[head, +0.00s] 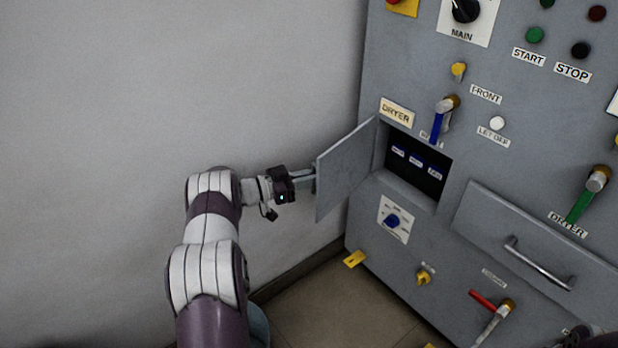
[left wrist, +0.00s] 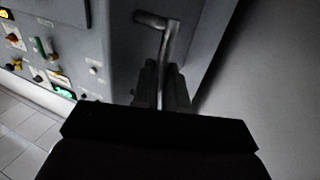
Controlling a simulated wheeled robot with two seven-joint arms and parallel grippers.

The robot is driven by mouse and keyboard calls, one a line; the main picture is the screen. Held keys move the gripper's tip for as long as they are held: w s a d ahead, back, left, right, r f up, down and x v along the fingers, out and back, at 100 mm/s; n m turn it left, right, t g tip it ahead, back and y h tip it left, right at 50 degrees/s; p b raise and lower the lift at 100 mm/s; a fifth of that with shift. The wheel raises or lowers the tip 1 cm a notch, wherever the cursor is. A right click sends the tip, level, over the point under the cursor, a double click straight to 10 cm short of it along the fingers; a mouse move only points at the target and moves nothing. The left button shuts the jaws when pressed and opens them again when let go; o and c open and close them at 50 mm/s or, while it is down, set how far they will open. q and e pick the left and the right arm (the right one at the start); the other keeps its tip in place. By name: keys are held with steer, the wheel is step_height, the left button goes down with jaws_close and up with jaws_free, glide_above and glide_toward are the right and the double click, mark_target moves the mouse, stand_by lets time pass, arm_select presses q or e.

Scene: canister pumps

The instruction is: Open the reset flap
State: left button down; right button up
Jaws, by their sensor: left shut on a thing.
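The grey reset flap (head: 345,170) stands swung out from the cabinet at the left side of a recess (head: 418,165). The recess is dark inside, with several small blue-labelled items in a row. My left gripper (head: 306,179) is on the flap's outer side, the side away from the recess. In the left wrist view its fingers (left wrist: 160,88) are shut on a bent metal handle (left wrist: 160,32). In the head view the flap hides most of the handle.
The grey cabinet (head: 390,275) carries a DRYER label (head: 397,112), a blue-handled lever (head: 438,124), a blue knob (head: 392,221) and a drawer with a bar handle (head: 538,262). A bare wall (head: 150,90) stands left of the flap. Tiled floor (head: 335,310) shows below.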

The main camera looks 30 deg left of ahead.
arm_select(q)
steer(key=c, duration=1.3)
jaws_free()
steer(key=shift+w+d+r, duration=0.15)
steer(key=shift+w+r, duration=0.05)
steer(key=shift+o, duration=0.7)
steer(key=shift+w+d+f, duration=0.1)
steer(key=shift+f, duration=0.05)
steer(key=p+v, duration=0.1)
steer(key=v, duration=0.6)
steer(key=shift+s+a+p, duration=0.25)
steer(key=shift+p, duration=0.1)
